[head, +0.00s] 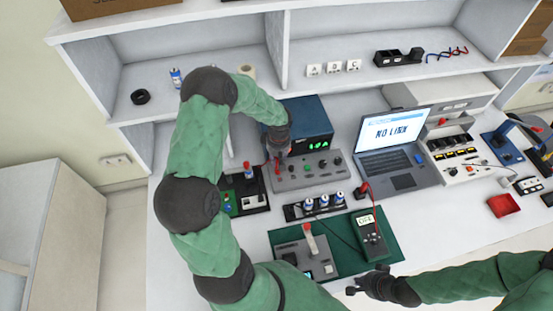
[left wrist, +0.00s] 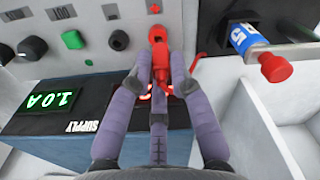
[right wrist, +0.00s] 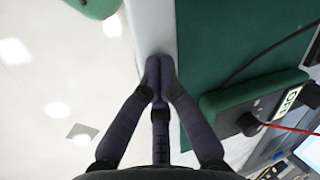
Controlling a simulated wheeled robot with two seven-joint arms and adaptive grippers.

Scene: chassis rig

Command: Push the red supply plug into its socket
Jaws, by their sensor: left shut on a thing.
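The red supply plug (left wrist: 161,60) is between the fingertips of my left gripper (left wrist: 162,78) in the left wrist view. The gripper is shut on it. The plug points at the grey control panel (head: 308,171), close to its face; I cannot tell whether its tip is inside a hole. In the head view my left gripper (head: 275,152) is at the panel's left end, beside the supply box (head: 311,116). My right gripper (right wrist: 159,72) is shut and empty over the table's front edge.
A laptop (head: 397,150) stands right of the supply box. A multimeter (head: 371,236) lies on the green mat (head: 338,262), near a grey lever device (head: 306,259). A battery rack (head: 315,207) stands in front of the panel. A blue-white cylinder with a red end (left wrist: 258,52) is beside my left gripper.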

